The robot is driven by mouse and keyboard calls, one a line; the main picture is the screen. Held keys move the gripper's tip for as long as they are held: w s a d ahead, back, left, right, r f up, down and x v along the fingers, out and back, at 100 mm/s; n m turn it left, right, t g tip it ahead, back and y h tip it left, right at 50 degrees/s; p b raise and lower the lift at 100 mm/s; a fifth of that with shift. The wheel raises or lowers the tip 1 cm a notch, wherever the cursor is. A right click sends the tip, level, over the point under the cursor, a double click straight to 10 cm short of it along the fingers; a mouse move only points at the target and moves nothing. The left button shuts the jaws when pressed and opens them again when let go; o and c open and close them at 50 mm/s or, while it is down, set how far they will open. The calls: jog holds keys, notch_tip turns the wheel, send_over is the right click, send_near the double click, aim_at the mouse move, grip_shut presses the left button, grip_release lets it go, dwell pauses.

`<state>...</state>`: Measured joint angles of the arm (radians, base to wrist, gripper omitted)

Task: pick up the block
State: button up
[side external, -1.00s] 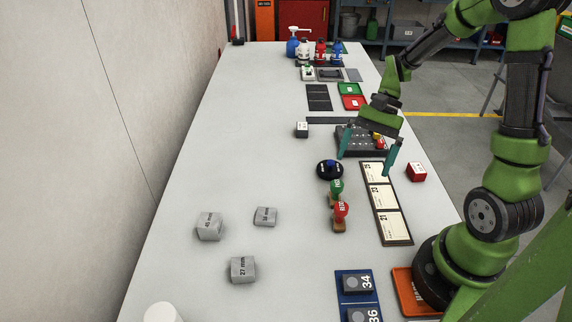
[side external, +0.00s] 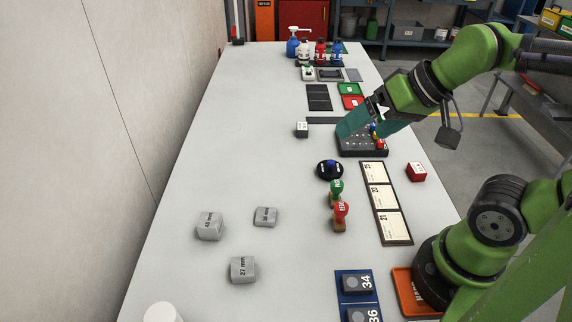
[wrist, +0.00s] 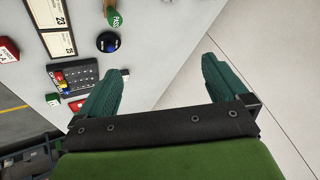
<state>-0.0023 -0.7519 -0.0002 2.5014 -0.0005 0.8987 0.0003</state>
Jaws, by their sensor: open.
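Several blocks stand on the table, and I cannot tell which one the task means. Three grey blocks with mm labels are at the front left: the left one (side external: 209,227), a smaller one (side external: 265,216) and one marked 27 mm (side external: 242,270). A red block (side external: 416,172) is at the right edge; it also shows in the wrist view (wrist: 8,50). A small white block (side external: 302,130) lies left of my gripper (side external: 364,130). My gripper is open, its teal fingers empty and tilted above the dark tray; between them the wrist view (wrist: 163,70) shows bare table.
Blue and orange trays lie at the front right. The table's left side is mostly clear, with a wall beyond.

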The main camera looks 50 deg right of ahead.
jog(key=shift+c, duration=0.5)
jog(key=c, duration=0.3)
jog(key=shift+f, duration=0.1)
